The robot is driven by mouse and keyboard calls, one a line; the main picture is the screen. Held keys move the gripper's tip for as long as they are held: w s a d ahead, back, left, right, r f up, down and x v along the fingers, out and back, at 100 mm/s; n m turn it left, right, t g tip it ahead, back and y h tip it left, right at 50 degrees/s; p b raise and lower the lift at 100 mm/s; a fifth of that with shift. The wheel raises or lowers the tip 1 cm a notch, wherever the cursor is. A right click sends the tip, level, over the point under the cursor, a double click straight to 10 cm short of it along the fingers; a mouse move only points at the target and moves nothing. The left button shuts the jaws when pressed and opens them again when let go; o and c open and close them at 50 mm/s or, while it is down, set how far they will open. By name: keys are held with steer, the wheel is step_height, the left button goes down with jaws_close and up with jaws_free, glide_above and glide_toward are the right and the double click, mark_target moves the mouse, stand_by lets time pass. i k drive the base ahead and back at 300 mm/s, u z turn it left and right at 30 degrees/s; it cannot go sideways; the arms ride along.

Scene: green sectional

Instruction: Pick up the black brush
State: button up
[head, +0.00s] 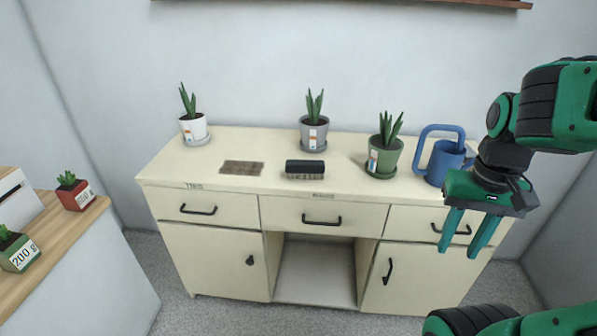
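The black brush (305,168) lies on top of the cream cabinet (230,188), near the middle of its front edge. It has a black upper part and a brownish lower part facing the front. My gripper (461,248) is at the right, in front of the cabinet's right drawer in the picture. Its two green fingers point down and are apart, with nothing between them. It is well to the right of the brush and apart from it.
A flat brown piece (242,168) lies left of the brush. White (194,128), grey (314,132) and green (384,157) plant pots and a blue watering can (445,158) stand along the top. A wooden counter (62,227) with small plants is at the left.

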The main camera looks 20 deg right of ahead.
mark_target(293, 167)
steer(key=k, duration=1)
steer(key=z, duration=0.95)
steer(key=i, duration=1.3)
steer(key=u, duration=0.9)
steer(key=i, duration=0.5)
